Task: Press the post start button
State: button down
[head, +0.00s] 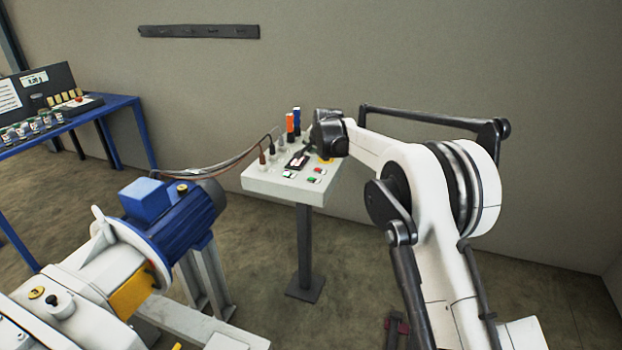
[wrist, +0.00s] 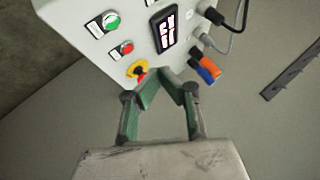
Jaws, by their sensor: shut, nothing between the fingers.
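The post's control box (head: 262,180) is a pale slanted panel on a dark post. The green button also shows at the panel's near edge in the head view (head: 311,179). My gripper (wrist: 161,82) is shut and empty. Its tips are by the panel edge, just beside the yellow-collared button and partly overlapping it in view. No contact can be made out. In the head view the fingers are hard to make out.
A dark display (wrist: 166,30) sits on the panel. Orange and blue connectors (head: 293,122) and cables (head: 215,165) rise along its far and left sides. A blue motor (head: 180,220) stands at front left, a blue table (head: 110,104) at back left. The wall is behind.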

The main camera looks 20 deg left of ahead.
aim_at(312, 179)
jog(key=shift+f+b, duration=1.9)
jog(key=shift+f, duration=2.5)
jog(key=shift+f, duration=0.1)
jog(key=shift+f+b, duration=0.35)
jog(key=shift+b, duration=0.05)
